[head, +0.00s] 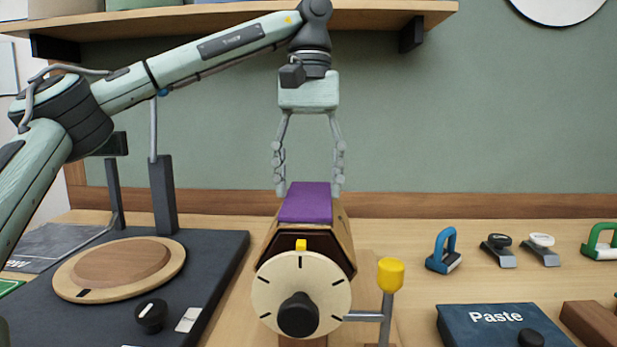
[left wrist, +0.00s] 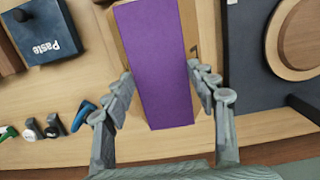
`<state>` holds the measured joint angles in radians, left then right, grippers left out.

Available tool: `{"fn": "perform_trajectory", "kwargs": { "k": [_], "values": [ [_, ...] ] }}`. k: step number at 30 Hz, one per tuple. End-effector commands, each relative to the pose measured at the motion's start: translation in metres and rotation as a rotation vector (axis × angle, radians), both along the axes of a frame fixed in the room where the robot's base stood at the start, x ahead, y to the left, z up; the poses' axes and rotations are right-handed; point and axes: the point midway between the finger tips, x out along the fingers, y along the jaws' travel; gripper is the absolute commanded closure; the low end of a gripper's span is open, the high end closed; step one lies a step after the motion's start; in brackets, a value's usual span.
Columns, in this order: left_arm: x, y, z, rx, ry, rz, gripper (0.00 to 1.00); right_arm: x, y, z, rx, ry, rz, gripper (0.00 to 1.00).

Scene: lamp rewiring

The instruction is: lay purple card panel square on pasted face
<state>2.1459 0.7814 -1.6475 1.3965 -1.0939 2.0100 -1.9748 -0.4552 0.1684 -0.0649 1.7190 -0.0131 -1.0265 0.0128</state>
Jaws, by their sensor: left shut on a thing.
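The purple card panel (head: 305,203) is at the top of a many-sided wooden block with dark edges (head: 343,222). My left gripper (head: 309,192) points down and is shut on the panel's two long edges. In the left wrist view the panel (left wrist: 153,62) runs lengthwise between the fingers (left wrist: 160,72). It covers most of the upper face, so I cannot see paste under it. I cannot tell whether it touches the face or hovers just above. The right gripper is not in view.
A round dial (head: 273,293) with a black knob fronts the block, beside a yellow-topped post (head: 391,274). A dark board with a wooden disc (head: 72,283) lies left. Right are a blue Paste box (head: 470,322) and several small handled tools, including a blue one (head: 446,252).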

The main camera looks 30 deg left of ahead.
Motion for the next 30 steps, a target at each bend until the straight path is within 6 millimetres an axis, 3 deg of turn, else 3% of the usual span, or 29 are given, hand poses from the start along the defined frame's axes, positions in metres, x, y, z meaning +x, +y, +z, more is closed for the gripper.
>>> {"fn": "perform_trajectory", "kwargs": {
  "k": [8, 9, 15, 21, 26, 30],
  "values": [
    [-0.0002, -0.0001, -0.0031, -0.001, 0.001, -0.001, 0.69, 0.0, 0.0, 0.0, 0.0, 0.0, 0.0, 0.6],
    [-0.0002, -0.0001, -0.0033, 0.0, 0.001, 0.0, 0.42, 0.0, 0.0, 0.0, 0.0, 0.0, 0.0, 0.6],
    [0.0, -0.0001, -0.0031, 0.0, 0.001, 0.0, 0.19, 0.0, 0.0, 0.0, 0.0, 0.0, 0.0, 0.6],
    [0.0, -0.0001, -0.003, 0.0, 0.0, 0.0, 0.19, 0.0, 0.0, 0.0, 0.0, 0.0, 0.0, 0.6],
    [0.0, -0.0001, -0.0031, -0.001, 0.001, -0.001, 0.01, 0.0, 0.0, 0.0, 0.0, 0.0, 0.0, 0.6],
    [0.0, -0.0001, -0.003, 0.0, 0.0, -0.001, 0.0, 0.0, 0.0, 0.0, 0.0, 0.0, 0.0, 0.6]
  ]
}}
